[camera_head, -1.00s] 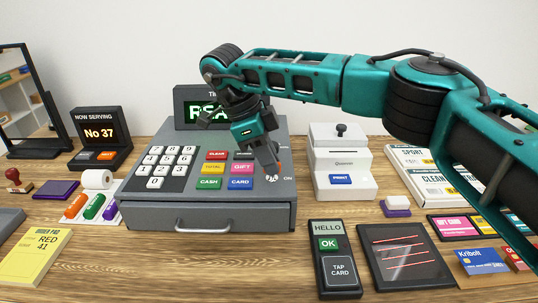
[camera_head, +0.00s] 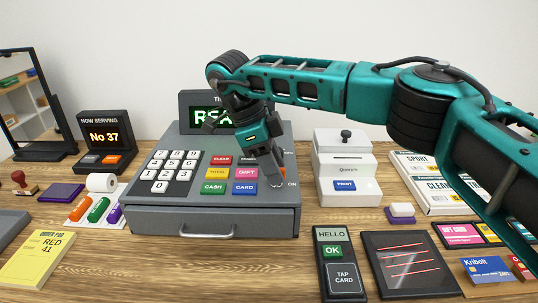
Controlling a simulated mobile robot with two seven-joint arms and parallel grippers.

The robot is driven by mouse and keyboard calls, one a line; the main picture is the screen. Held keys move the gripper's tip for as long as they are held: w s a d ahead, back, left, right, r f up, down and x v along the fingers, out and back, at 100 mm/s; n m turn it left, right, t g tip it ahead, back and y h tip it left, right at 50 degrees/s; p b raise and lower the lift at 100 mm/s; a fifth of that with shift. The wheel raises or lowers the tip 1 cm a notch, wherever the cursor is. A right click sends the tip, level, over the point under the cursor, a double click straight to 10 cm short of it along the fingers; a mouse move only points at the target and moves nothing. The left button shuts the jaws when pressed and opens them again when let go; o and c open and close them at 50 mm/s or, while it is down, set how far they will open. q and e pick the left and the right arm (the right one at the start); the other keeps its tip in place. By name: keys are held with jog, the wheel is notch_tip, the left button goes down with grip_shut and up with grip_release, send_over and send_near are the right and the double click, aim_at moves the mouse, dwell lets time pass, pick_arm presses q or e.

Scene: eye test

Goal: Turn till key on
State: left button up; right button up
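The grey till (camera_head: 215,210) stands in the middle of the wooden counter, its drawer closed. Its green-lit display (camera_head: 205,118) is partly hidden behind my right arm. The key switch is at the right of the till's button panel, beside a white "ON" mark (camera_head: 293,184). My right gripper (camera_head: 276,178) points down over that spot and covers the key and most of the switch. A bit of orange shows beside the fingers. I cannot tell whether the fingers touch or hold the key, or how it is turned. My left gripper is not in view.
A white printer (camera_head: 344,170) stands close to the till's right. Bare counter lies before the drawer.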

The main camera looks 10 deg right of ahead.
jog(key=p+v, duration=0.2)
jog(key=v, duration=1)
jog(key=shift+a+r, duration=0.15)
jog(key=shift+r, duration=0.2)
